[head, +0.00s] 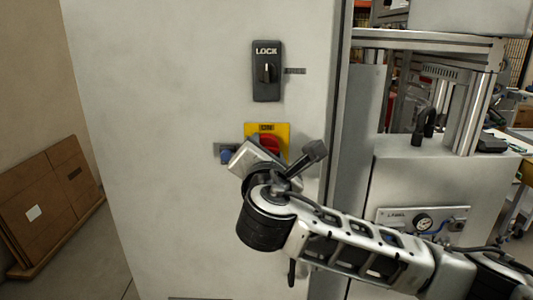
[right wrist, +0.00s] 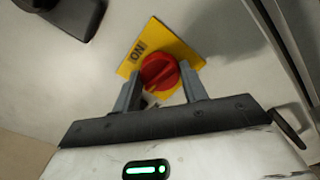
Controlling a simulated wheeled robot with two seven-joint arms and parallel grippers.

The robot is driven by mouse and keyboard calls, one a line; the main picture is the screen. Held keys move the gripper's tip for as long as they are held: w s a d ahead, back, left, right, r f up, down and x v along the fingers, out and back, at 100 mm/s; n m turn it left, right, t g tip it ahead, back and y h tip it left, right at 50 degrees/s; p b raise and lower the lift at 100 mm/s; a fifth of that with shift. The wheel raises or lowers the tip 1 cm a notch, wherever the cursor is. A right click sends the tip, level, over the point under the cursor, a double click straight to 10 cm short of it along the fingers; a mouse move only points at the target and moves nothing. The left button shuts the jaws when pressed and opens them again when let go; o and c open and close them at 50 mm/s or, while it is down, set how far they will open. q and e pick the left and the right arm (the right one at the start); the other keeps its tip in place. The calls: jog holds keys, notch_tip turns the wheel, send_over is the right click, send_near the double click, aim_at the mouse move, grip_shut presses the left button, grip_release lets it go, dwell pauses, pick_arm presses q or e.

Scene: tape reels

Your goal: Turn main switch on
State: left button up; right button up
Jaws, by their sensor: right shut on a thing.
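The main switch is a red rotary knob (head: 268,144) on a yellow plate (head: 283,129), on the front of a grey cabinet. In the right wrist view the red knob (right wrist: 160,71) sits between the two fingers of my right gripper (right wrist: 161,88), which is shut on it. The word ON shows on the yellow plate (right wrist: 182,42) beside the knob. In the head view my right gripper (head: 262,158) covers the lower left of the knob and plate, and its fingertips are hard to make out. My left gripper is not in view.
A dark LOCK switch (head: 266,72) is above the main switch. A blue button (head: 225,156) is just left of the gripper. The cabinet front (head: 160,110) is otherwise mostly flat. Machinery with a gauge (head: 424,222) stands at right; brown panels (head: 50,205) lean at left.

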pick_arm(q)
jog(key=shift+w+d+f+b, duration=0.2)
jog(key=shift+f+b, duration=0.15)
jog(key=shift+b, duration=0.7)
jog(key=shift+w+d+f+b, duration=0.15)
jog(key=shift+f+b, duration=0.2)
jog(key=shift+b, duration=0.65)
pick_arm(e)
jog(key=shift+m, duration=8.4)
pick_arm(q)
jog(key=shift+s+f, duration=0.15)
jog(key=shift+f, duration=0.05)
pick_arm(e)
jog(key=o, duration=1)
